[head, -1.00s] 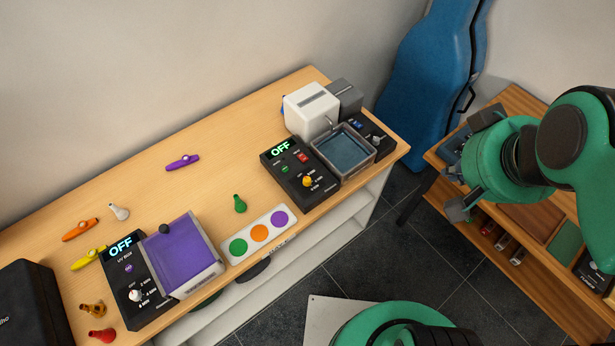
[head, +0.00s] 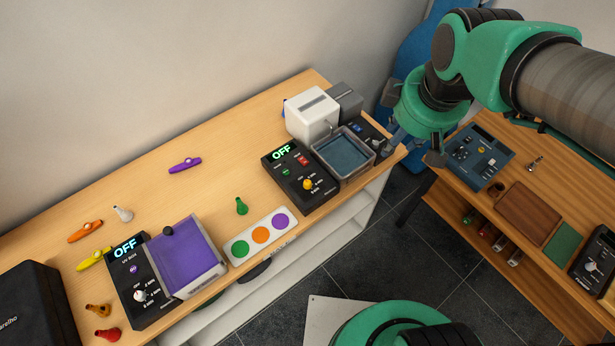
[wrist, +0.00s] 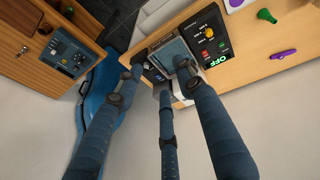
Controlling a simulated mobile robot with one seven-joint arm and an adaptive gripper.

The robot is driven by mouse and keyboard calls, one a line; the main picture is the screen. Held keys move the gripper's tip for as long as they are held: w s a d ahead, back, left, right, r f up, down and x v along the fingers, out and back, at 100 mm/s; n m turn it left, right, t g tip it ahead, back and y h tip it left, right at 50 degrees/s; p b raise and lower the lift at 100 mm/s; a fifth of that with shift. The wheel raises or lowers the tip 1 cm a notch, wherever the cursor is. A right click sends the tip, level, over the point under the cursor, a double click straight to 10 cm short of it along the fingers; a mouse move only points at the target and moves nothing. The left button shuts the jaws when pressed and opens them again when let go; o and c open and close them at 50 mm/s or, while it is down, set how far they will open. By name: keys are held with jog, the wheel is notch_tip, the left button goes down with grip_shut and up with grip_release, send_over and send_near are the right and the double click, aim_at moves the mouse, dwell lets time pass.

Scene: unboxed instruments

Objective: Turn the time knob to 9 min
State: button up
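The UV box (head: 138,304) is a black panel at the bench's left front. Its display reads OFF, and its white knob (head: 140,295) has small time marks around it. A purple lidded tray (head: 184,258) adjoins it. A second black panel (head: 289,165), also reading OFF, has a yellow knob (head: 308,184) beside a water tank (head: 344,154). Its marks are too small to read. My gripper (head: 410,153) is open and empty near the bench's right end, far from the white knob. The wrist view shows its spread fingers (wrist: 160,78) near the tank (wrist: 172,55).
Loose coloured whistles and bulbs lie around the UV box, such as an orange one (head: 85,231). A white card with coloured dots (head: 260,236) lies between the panels. A blue instrument case (wrist: 100,110) and a wooden shelf (head: 520,170) stand at right.

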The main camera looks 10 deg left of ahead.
jog(key=w+a+f+n+g+p, duration=0.2)
jog(key=w+a+f+n, duration=0.3)
jog(key=a+f+n, duration=0.35)
jog(key=n+g+p, duration=0.1)
jog(key=n, duration=0.7)
send_over(307, 182)
notch_tip(307, 182, down, 8)
jog(key=shift+f+h, duration=0.1)
jog(key=shift+h, duration=0.3)
jog(key=shift+f, duration=0.1)
notch_tip(307, 182, down, 14)
jog(key=shift+r+b, duration=0.2)
jog(key=shift+b, duration=0.25)
grip_shut()
